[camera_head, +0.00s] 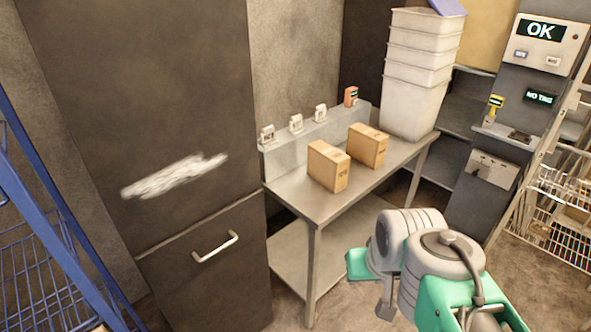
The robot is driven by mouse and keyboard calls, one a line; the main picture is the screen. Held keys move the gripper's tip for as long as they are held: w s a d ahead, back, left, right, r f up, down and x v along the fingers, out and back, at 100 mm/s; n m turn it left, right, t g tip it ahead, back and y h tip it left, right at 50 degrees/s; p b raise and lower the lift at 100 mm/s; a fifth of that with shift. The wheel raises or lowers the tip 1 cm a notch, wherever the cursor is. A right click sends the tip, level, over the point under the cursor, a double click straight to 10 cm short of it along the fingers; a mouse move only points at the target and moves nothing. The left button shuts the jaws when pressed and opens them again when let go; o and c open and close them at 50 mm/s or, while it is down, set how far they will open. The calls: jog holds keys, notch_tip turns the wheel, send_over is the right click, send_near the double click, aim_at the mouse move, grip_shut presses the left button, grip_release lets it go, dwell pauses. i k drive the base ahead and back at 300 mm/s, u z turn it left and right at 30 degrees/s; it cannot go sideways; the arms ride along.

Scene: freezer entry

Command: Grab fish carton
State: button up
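Two brown cardboard cartons stand upright and apart on the steel table (283,188). The nearer carton (327,167) is toward the table's left end. The farther carton (368,146) is to its right and behind. Small print shows on both, but I cannot read which one is fish. My arm, grey and green, is at the lower right, in front of the table and apart from both cartons. My gripper's fingers cannot be made out; only a small grey part (386,309) hangs below the arm, so its opening does not show.
A stack of white bins (413,95) stands at the table's far end. Several small tag holders line the table's back ledge (310,135). A dark door with a handle (215,246) is at left, beside a blue rack (60,235). A wire rack (560,205) stands at right.

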aim_at(327, 165)
jog(key=u, duration=0.4)
jog(key=k, duration=0.5)
jog(key=z, duration=0.55)
jog(key=i, duration=1.35)
jog(key=u, duration=0.8)
jog(key=i, duration=0.8)
jog(key=u, duration=0.1)
